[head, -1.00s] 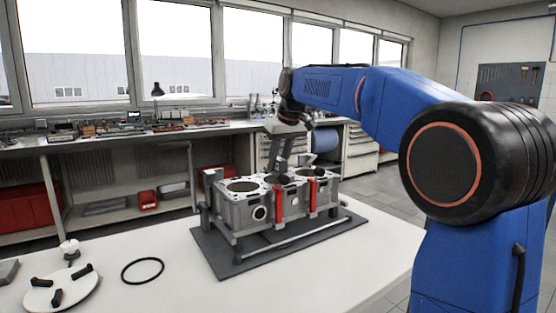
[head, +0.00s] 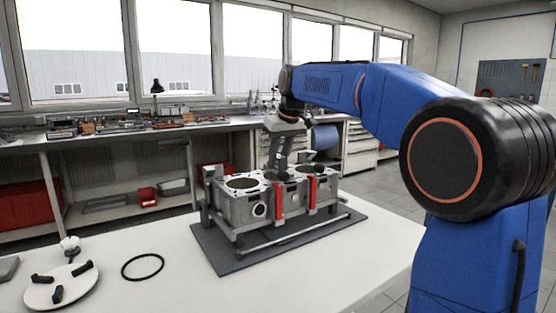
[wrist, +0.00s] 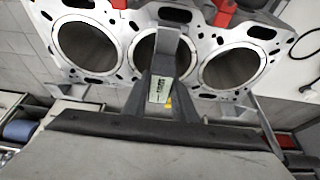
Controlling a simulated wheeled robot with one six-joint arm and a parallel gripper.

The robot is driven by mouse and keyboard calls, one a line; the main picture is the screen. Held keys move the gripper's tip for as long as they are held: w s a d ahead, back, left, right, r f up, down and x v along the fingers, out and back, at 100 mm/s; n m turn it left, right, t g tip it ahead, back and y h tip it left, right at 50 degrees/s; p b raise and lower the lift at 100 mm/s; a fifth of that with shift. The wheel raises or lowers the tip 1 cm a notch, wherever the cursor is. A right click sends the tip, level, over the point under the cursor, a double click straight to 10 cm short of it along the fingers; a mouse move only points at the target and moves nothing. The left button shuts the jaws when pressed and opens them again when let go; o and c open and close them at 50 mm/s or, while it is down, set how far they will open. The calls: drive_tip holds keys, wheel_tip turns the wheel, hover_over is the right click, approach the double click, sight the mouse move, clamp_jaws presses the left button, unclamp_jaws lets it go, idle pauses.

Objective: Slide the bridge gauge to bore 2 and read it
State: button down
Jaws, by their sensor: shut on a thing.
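The grey engine block (head: 248,212) stands on a dark mat (head: 222,263), with three bores in a row in its top. My gripper (head: 281,172) reaches down onto the block around the middle bore. In the wrist view, my gripper (wrist: 163,88) is shut on the bridge gauge (wrist: 172,42), a grey bar lying across the middle bore (wrist: 146,52). Its small pale green display shows between the fingers; the digits are too small to read. The fingers hide part of the gauge and bore. The left and right bores are open and uncovered.
Red straps (head: 279,199) run down the block's front. A black ring (head: 142,267) and a white disc with black pieces (head: 76,290) lie on the white table at left. A cluttered bench (head: 95,141) stands behind. The table between ring and mat is clear.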

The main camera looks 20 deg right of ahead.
drive_tip(key=c, duration=1.4)
unclamp_jaws()
drive_tip(key=shift+o, duration=0.2)
